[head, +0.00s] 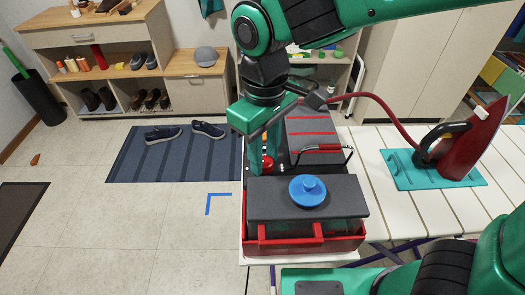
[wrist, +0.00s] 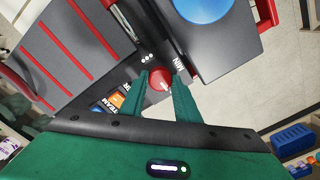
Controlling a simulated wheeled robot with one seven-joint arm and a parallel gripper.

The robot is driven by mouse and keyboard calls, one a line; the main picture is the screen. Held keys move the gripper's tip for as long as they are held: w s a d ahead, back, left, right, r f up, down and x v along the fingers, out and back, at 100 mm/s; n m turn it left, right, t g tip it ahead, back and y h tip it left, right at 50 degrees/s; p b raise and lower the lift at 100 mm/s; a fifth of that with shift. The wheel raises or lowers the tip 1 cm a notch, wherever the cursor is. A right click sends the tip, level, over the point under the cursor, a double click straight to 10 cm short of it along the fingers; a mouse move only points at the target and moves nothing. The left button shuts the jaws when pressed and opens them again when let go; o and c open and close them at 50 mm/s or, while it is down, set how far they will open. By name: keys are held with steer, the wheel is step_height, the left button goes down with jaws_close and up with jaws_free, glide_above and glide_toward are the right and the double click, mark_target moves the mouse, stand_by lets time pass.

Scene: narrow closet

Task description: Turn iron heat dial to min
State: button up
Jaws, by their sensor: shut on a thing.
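The red heat dial (wrist: 159,78) sits on the dark panel of the red and grey iron base (wrist: 60,45), beside a white MIN label (wrist: 179,66). It carries a small light mark, but I cannot tell exactly where it points. My gripper (wrist: 162,88) is shut on the dial, with one green finger on each side. In the head view, my gripper (head: 261,160) reaches down to the dial (head: 268,161) at the left side of the base (head: 305,243). The red iron (head: 474,143) stands on a teal mat (head: 413,180) to the right.
A grey slab with a round blue knob (head: 308,190) lies over the base's near part, close to my gripper. A red hose (head: 385,104) runs to the iron. White slats (head: 383,222) extend right. Shoes (head: 208,130) rest on a striped mat (head: 160,163); floor at left is mostly clear.

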steer(key=n, duration=0.4)
steer(key=shift+w+d, duration=0.1)
steer(key=n, duration=0.4)
steer(key=shift+n, duration=0.4)
steer(key=n, duration=0.4)
steer(key=shift+n, duration=2.2)
steer(key=o, duration=1)
steer(key=shift+o, duration=0.2)
